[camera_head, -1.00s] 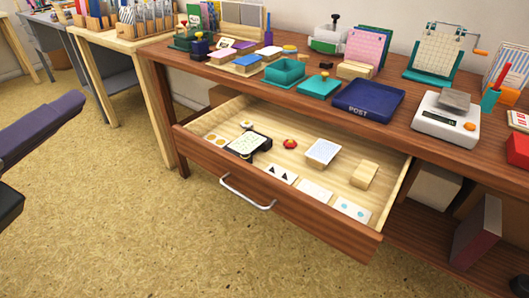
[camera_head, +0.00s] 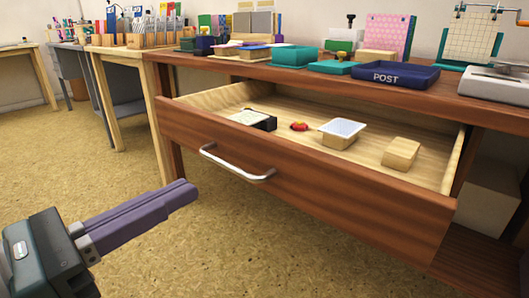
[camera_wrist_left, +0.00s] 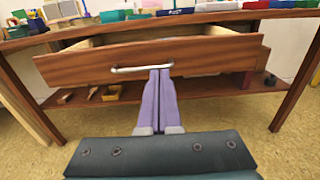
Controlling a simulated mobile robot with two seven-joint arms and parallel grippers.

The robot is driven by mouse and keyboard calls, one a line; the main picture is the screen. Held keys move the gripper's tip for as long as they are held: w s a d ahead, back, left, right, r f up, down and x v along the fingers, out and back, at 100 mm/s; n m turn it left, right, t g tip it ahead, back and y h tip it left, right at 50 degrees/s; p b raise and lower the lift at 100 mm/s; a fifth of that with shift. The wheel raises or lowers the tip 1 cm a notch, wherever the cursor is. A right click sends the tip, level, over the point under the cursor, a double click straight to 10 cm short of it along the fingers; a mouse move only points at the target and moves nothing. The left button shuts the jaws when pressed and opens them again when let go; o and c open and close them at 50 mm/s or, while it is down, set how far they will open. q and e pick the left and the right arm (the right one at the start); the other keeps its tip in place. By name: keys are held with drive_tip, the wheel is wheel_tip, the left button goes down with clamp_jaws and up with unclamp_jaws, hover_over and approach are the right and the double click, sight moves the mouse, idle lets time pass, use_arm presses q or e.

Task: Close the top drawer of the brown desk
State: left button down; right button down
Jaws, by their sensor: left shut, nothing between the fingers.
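The brown desk (camera_head: 440,92) has its top drawer (camera_head: 300,180) pulled well out. The drawer's silver bar handle (camera_head: 236,165) is on its front panel. In the left wrist view the drawer front (camera_wrist_left: 215,56) and handle (camera_wrist_left: 142,68) lie straight ahead. My left gripper (camera_head: 190,188) is shut and empty, its purple fingers pointing at the drawer front from below and left of the handle. In the left wrist view the fingertips (camera_wrist_left: 160,72) overlap the handle's right part; I cannot tell whether they touch. My right gripper is not in view.
The drawer holds an inkpad (camera_head: 252,120), a red item (camera_head: 299,126), a white-topped box (camera_head: 341,132) and a wooden block (camera_head: 401,153). A blue POST tray (camera_head: 395,75) sits on the desktop. The floor before the drawer is clear.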

sight(262, 150)
use_arm(q)
drive_tip(key=x, duration=1)
drive_tip(key=shift+w+d, duration=0.15)
drive_tip(key=shift+w, duration=0.05)
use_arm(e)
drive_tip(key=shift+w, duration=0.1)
use_arm(q)
drive_tip(key=shift+w, duration=0.1)
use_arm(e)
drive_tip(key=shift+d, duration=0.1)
